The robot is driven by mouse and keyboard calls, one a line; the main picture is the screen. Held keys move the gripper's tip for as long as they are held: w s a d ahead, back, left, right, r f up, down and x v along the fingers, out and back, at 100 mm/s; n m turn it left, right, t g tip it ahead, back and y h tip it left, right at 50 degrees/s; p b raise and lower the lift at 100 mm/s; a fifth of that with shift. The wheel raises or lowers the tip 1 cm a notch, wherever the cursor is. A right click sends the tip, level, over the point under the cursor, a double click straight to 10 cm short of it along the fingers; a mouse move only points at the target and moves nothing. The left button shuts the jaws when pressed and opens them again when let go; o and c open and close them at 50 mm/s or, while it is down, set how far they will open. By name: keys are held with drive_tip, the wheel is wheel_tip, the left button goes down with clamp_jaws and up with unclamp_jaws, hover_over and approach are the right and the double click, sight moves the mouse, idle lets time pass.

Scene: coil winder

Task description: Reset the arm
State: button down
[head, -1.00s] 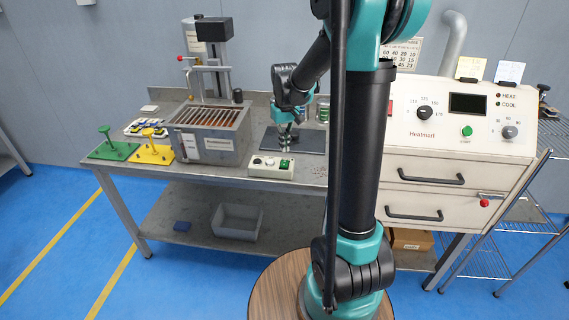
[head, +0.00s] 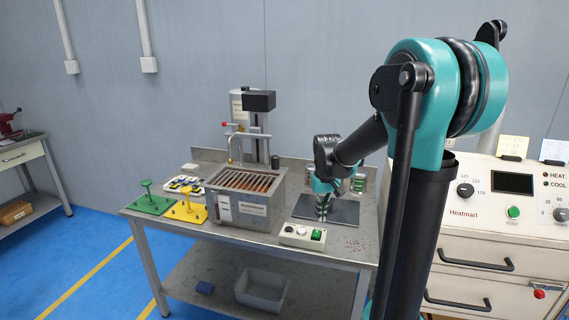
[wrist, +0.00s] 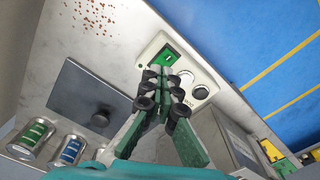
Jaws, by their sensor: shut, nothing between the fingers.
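My gripper (head: 322,213) is over the steel table (head: 345,248), above the front part of the dark plate (head: 345,207). It is shut and empty. The control box (head: 302,236) also shows in the head view, at the table's front edge, left of and nearer than the gripper. I cannot tell the exact height of the fingertips.
A metal bath (head: 240,209) with copper-coloured rods stands left of the gripper. Green (head: 150,203) and yellow (head: 186,211) stands are farther left. Tins (wrist: 36,133) stand behind the plate. A grey bin (head: 262,288) is on the lower shelf.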

drive_tip(key=s+d+f+m+t, duration=0.1)
drive_tip(key=s+f, duration=0.3)
drive_tip(key=s, duration=0.6)
drive_tip(key=s+d+f+m+t, duration=0.1)
drive_tip(key=s+f, duration=0.3)
drive_tip(key=s, duration=0.5)
drive_tip(key=shift+s+d+t, duration=0.35)
drive_tip(key=shift+d+t, duration=0.35)
drive_tip(key=shift+t, duration=0.2)
